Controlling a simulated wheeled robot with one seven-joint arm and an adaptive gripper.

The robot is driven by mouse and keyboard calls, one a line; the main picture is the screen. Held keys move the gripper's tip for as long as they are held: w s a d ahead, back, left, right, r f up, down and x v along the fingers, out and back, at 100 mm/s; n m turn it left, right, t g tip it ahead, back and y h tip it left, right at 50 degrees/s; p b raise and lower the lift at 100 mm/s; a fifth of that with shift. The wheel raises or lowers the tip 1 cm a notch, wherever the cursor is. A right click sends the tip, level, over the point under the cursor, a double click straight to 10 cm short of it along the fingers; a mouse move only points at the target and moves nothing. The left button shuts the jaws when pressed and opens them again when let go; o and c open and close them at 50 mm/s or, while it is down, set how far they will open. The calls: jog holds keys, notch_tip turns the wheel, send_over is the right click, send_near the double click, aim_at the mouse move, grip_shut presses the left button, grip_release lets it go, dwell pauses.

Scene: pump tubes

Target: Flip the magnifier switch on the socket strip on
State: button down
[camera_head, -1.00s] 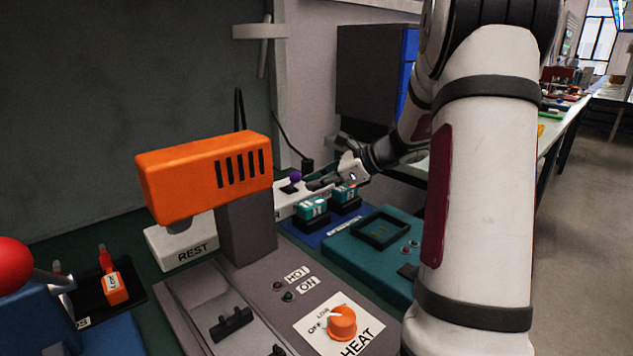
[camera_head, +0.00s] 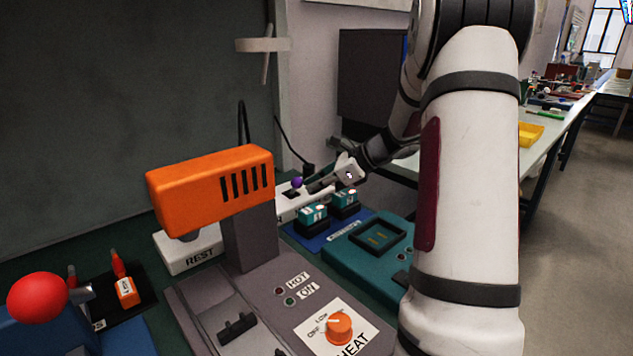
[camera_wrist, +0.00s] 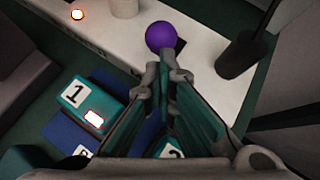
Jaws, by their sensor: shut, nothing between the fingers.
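The white socket strip (camera_head: 285,213) lies along the back of the bench behind the orange-headed machine, partly hidden by it. A purple ball knob (camera_head: 297,182) stands on a dark base on the strip, seemingly the switch lever. In the wrist view the purple knob (camera_wrist: 161,37) is just beyond my fingertips. My gripper (camera_head: 310,188) is shut and empty, close to the right of the knob; it also shows in the wrist view (camera_wrist: 161,72). I cannot tell whether the fingertips touch the knob. The lever below the ball is hidden, and the magnifier label is not readable.
Teal blocks (camera_head: 313,215) on a blue base sit in front of the strip, below my gripper. The orange-headed machine (camera_head: 210,188) stands to the left. A dark upright plug (camera_wrist: 240,55) is on the strip to the right. A small light (camera_wrist: 77,14) glows on the strip.

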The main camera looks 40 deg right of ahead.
jog(key=shift+w+r+p, duration=0.15)
jog(key=shift+r+p, duration=0.2)
jog(key=shift+p, duration=0.75)
jog(key=w+r+g+p, duration=0.1)
jog(key=g+p, duration=0.1)
jog(key=p, duration=0.3)
jog(key=w+g+p, duration=0.1)
jog(key=g+p, duration=0.1)
jog(key=p, duration=0.2)
jog(key=shift+w+a+r+m+h+p, duration=0.1)
jog(key=shift+a+r+m+h+p, duration=0.05)
jog(key=shift+r+m+h+p, duration=0.2)
jog(key=shift+w+r+m+g, duration=0.2)
jog(key=shift+w+m+g, duration=0.05)
jog(key=shift+w+g, duration=0.45)
jog(key=shift+w+r+g+b, duration=0.1)
jog(key=shift+w+g+b, duration=0.5)
jog(key=shift+g, duration=0.3)
jog(key=shift+w+r, duration=0.3)
jog(key=shift+w, duration=0.6)
jog(key=shift+w, duration=0.1)
jog(key=shift+r, duration=0.2)
jog(key=shift+r, duration=0.7)
